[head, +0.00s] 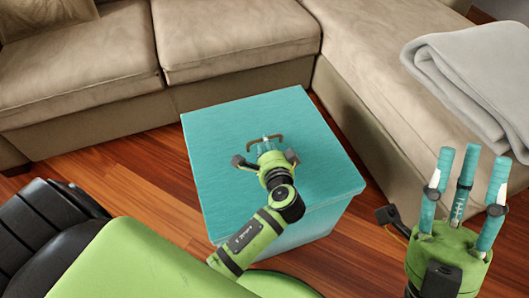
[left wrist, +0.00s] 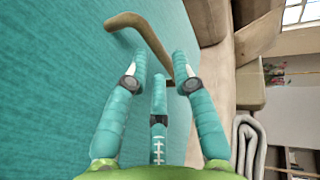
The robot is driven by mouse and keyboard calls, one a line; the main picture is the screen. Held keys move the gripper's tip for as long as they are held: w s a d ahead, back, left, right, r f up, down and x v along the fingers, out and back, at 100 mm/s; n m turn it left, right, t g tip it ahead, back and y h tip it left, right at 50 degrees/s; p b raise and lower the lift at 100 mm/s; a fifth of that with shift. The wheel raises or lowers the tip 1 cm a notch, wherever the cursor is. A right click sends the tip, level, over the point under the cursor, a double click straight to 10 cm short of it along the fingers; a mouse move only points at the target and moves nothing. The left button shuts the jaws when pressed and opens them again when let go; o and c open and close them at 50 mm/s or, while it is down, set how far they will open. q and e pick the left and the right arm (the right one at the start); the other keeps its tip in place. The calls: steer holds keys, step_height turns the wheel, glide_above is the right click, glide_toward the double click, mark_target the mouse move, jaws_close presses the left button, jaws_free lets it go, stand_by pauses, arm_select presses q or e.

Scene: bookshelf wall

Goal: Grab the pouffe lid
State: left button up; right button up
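The teal pouffe lid (head: 225,130) lies flat on the box-shaped teal pouffe (head: 295,238). A brownish bar handle (head: 278,137) stands near the middle of the lid. It also shows in the left wrist view (left wrist: 150,30), with the teal lid surface (left wrist: 50,80) beside it. My left gripper (head: 266,148) is over the lid at the handle. In the left wrist view its fingers (left wrist: 160,62) are spread, with the handle just beyond or between their tips; contact cannot be told. My right gripper (head: 467,165) is open and empty, fingers up, right of the pouffe.
A beige sofa (head: 225,45) runs behind the pouffe, and its chaise section (head: 385,110) runs along the right. A folded grey blanket (head: 480,70) lies on the chaise. Bare wooden floor (head: 130,170) shows left of the pouffe.

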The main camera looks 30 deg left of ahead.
arm_select(q)
steer(key=x, duration=0.3)
steer(key=shift+w+a+f+b, duration=0.1)
steer(key=shift+w+f+b, duration=0.05)
steer(key=shift+b, duration=0.25)
jaws_close()
steer(key=shift+w+r, duration=0.1)
steer(key=shift+r, duration=0.1)
steer(key=shift+r, duration=0.15)
